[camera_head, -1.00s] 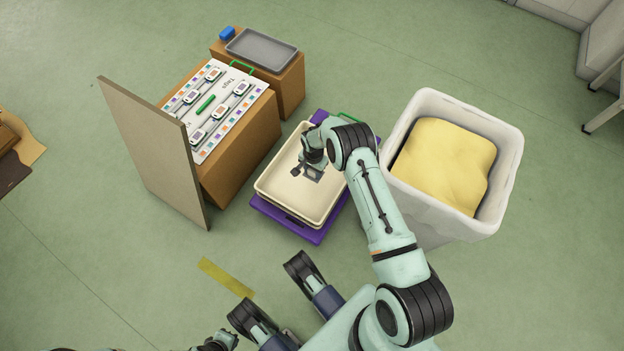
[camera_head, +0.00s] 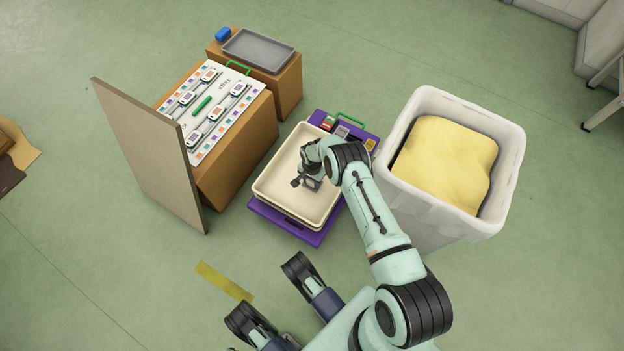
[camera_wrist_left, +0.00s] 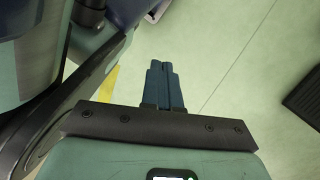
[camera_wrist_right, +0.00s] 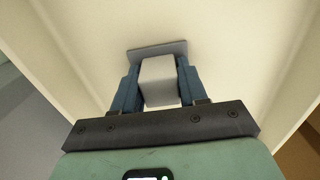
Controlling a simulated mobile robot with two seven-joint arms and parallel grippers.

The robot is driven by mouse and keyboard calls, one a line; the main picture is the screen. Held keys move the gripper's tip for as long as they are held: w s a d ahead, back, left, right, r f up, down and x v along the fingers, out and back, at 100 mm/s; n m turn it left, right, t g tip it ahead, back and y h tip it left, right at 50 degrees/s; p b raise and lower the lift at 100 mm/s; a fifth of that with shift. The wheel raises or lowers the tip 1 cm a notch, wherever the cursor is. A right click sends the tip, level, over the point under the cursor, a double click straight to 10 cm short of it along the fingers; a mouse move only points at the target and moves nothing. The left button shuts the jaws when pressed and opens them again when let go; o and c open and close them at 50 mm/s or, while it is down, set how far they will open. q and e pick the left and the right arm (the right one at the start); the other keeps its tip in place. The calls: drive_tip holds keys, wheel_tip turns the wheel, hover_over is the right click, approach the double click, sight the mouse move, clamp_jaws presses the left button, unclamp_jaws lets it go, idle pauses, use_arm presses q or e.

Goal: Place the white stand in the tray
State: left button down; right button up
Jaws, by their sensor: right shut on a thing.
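The white stand (camera_wrist_right: 159,82) is a pale block on a wider flat plate. In the right wrist view, my right gripper (camera_wrist_right: 157,90) is shut on it, with a dark finger on each side. The head view has my right gripper (camera_head: 306,184) low inside the cream tray (camera_head: 268,190); the arm partly covers the stand. Whether the plate touches the tray floor cannot be told. My left gripper (camera_wrist_left: 165,85) has its fingers together with nothing between them, above the floor in the left wrist view. It is out of the head view.
The cream tray rests on a purple case (camera_head: 290,230) with small items at its back end. A white bin (camera_head: 505,170) with a yellow filling stands close on the right. A brown cabinet with a tag board (camera_head: 230,78), an upright panel (camera_head: 150,150) and a grey tray (camera_head: 262,52) are left and behind.

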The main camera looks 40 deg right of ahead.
drive_tip(key=o, duration=1.1)
drive_tip(key=shift+r, duration=0.45)
use_arm(q)
drive_tip(key=w+d+r+t+p, duration=0.1)
drive_tip(key=w+r+t+p, duration=0.1)
drive_tip(key=w+r+p, duration=0.2)
drive_tip(key=w, duration=0.3)
drive_tip(key=shift+w+r+m+t, duration=0.3)
drive_tip(key=shift+w+t, duration=0.1)
use_arm(e)
wheel_tip(320, 180, up, 11)
drive_tip(key=shift+r, duration=0.2)
